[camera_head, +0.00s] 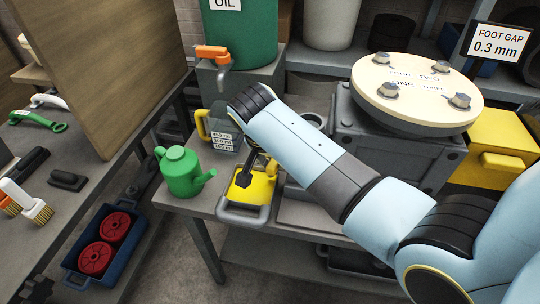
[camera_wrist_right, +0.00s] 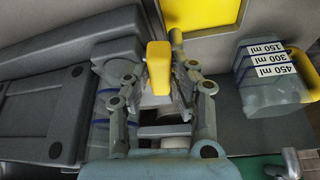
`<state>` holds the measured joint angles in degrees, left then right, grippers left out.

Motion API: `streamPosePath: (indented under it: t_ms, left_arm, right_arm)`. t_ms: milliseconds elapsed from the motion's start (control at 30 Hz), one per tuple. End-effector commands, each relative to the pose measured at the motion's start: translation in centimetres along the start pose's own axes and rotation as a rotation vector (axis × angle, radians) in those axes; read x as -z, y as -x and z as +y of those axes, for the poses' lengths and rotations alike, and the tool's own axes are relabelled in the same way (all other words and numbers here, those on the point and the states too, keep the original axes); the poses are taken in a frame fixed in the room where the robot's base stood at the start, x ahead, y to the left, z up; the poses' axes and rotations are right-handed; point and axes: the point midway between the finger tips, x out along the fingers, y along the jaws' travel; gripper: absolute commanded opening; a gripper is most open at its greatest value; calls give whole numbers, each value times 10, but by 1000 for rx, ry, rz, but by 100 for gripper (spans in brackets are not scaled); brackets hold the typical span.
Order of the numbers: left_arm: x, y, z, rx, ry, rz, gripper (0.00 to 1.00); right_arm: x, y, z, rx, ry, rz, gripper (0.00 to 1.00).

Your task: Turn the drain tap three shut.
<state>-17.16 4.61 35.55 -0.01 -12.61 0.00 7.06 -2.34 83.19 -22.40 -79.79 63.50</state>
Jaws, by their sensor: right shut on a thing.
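A yellow lever-like handle (camera_wrist_right: 159,68) stands between the fingers of my right gripper (camera_wrist_right: 160,85) in the wrist view, and the gripper is shut on it. I take it for the tap handle; no number shows on it, and the tap body under it is mostly hidden. In the head view my right gripper (camera_head: 251,166) reaches down in front of the grey machine (camera_head: 400,150), over a yellow-and-grey tray (camera_head: 243,213). My forearm hides part of the machine's front. My left gripper is not in view.
A clear jug with ml labels (camera_head: 222,130) and a green watering can (camera_head: 182,172) stand left of my right gripper. An oil drum (camera_head: 238,35) with an orange tap is behind. A round lid (camera_head: 417,88) with several bolts tops the machine. A blue crate (camera_head: 78,262) is lower left.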

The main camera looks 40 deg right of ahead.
Motion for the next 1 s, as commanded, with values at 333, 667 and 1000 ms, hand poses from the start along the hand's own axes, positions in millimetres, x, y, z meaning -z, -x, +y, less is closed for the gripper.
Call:
streamPosePath:
  t_ms: [333, 667, 1000]
  left_arm:
    - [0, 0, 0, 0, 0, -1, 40]
    - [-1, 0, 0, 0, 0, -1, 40]
    - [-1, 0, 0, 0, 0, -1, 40]
  right_arm:
    - [0, 0, 8, 68, 164, -2, 0]
    - [0, -1, 10, 85, 208, -3, 0]
    - [0, -1, 10, 84, 210, -3, 28]
